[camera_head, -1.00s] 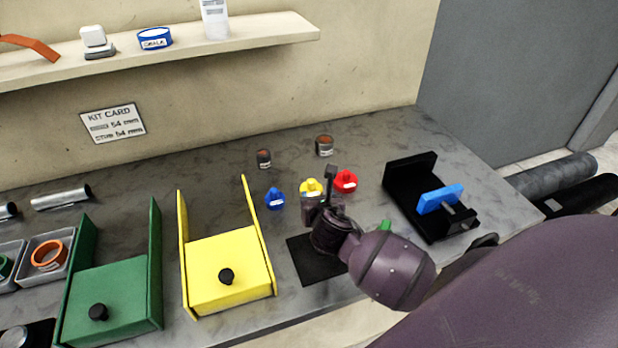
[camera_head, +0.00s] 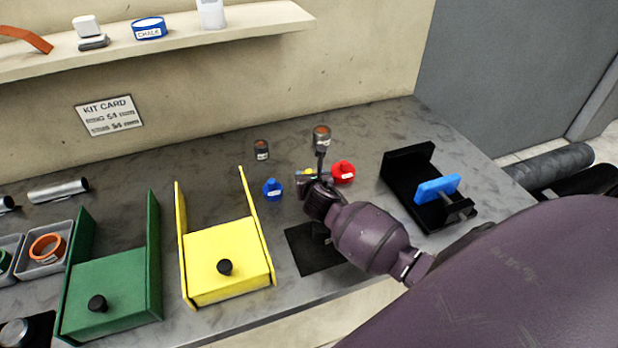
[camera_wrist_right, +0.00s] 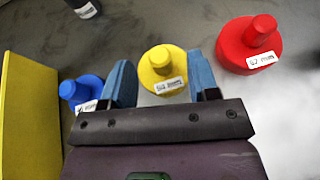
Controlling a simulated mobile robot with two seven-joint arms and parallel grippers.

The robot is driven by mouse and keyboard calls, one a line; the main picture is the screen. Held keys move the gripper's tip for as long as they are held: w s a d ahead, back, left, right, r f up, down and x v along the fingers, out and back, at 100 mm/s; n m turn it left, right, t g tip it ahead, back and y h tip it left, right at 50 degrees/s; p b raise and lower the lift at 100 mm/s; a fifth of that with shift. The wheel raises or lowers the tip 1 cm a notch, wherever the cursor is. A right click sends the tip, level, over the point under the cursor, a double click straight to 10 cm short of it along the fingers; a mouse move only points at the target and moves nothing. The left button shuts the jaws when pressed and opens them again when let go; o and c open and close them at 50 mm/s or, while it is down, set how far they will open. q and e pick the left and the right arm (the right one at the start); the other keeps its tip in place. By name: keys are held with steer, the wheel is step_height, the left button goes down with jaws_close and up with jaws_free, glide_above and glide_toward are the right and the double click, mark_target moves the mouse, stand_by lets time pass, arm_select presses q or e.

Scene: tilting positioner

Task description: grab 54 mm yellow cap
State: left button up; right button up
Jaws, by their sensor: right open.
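The yellow cap (camera_wrist_right: 160,68) is a wide disc with a narrower knob and a white label, standing on the bench. In the right wrist view it shows between the blue fingers of my open right gripper (camera_wrist_right: 160,66), with a gap on both sides; I cannot tell how far down the fingers reach. In the head view the yellow cap (camera_head: 309,172) is mostly hidden behind my right gripper (camera_head: 308,181). The label print is too blurred to read. My left gripper is not in view.
A blue cap (camera_head: 272,190) stands close to the left and a red cap (camera_head: 343,172) close to the right. A yellow fixture (camera_head: 228,260) is at left, a black stand (camera_head: 408,190) at right.

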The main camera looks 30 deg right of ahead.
steer(key=shift+x, duration=1)
steer(key=c, duration=1)
